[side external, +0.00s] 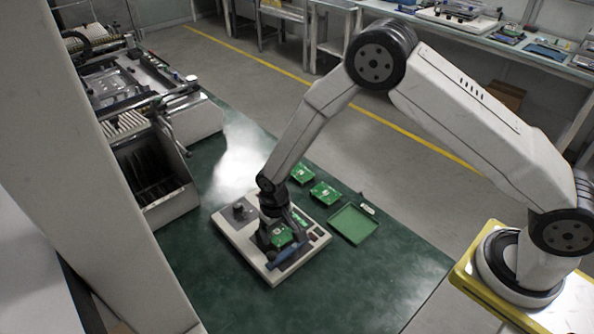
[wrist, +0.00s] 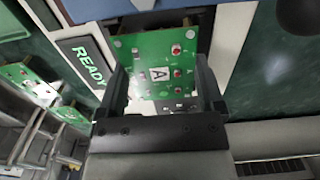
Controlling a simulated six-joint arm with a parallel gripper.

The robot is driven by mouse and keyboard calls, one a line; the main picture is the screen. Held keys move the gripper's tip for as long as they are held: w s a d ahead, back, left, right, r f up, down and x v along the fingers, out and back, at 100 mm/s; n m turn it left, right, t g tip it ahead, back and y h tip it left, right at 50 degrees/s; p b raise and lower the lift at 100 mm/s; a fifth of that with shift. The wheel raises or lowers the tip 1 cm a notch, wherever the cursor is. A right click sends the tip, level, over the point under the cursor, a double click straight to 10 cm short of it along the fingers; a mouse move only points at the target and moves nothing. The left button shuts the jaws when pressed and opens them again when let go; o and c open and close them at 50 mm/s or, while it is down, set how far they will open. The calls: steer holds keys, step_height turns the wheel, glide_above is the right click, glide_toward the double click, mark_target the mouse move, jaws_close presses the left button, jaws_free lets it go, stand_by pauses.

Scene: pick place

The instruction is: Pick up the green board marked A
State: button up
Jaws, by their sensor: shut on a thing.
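The green board marked A (wrist: 158,62) lies between the two dark fingers of my gripper (wrist: 162,88) in the wrist view, its white A label facing the camera. In the side view the same board (side external: 281,237) shows at my gripper (side external: 273,230), over the pale fixture (side external: 228,228). My gripper is shut on the board. I cannot tell whether the board still touches the fixture. The board's near edge is partly hidden by the gripper.
Two more green boards (side external: 302,174) (side external: 324,193) lie behind the fixture on the dark green table (side external: 385,268). An empty green tray (side external: 354,224) lies to their right. A READY label (wrist: 88,63) is beside the board. Machinery (side external: 155,170) stands at left.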

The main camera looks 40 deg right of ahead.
mark_target(277, 231)
steer(key=shift+r, duration=2.2)
steer(key=shift+d, duration=0.1)
